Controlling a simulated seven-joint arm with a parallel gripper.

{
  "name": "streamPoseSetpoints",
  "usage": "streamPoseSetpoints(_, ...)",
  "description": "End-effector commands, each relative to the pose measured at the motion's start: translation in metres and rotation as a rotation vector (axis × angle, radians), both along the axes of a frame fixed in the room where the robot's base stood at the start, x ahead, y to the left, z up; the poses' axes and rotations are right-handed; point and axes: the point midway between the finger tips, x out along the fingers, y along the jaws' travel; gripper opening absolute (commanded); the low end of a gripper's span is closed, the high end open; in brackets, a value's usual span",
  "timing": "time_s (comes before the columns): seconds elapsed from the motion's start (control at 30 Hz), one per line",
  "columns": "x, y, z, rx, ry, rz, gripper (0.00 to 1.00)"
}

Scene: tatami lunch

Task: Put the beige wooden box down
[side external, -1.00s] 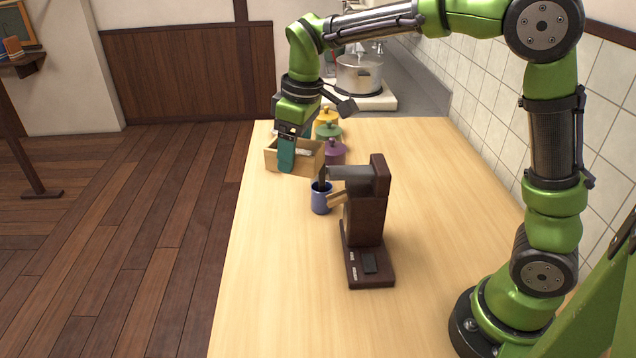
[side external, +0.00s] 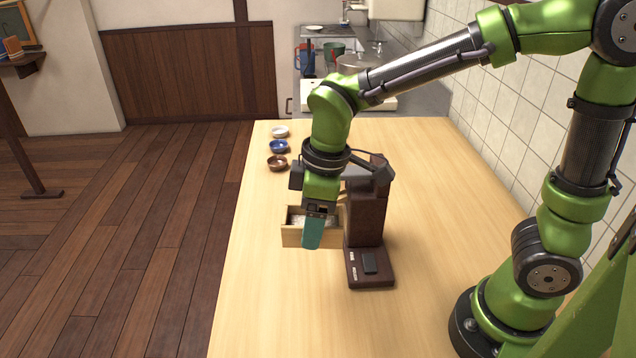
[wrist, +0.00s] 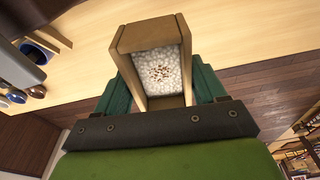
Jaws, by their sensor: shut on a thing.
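The beige wooden box (side external: 293,237) is an open-topped box held in my gripper (side external: 312,246), to the left of the dark coffee machine in the side view. In the wrist view the box (wrist: 124,47) sits between the two green fingers of my gripper (wrist: 160,88). It is filled with white pellets with a few reddish-brown specks in the middle. My gripper is shut on the box. Whether the box touches the table (side external: 270,300) is hard to tell.
The dark brown coffee machine (side external: 366,225) stands just right of the box. A white bowl (side external: 280,132), a blue bowl (side external: 279,146) and a brown bowl (side external: 277,163) line the table's far left. The near-left table is clear. A tiled wall (side external: 490,100) bounds the right.

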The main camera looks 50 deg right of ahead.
Motion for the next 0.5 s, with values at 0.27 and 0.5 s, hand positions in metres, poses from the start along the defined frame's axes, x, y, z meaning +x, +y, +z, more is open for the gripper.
streamPoseSetpoints(0.27,-0.076,-0.002,-0.077,-0.002,0.004,0.093,0.29)
streamPoseSetpoints(0.5,-0.089,-0.007,-0.103,0.000,0.000,0.092,0.29)
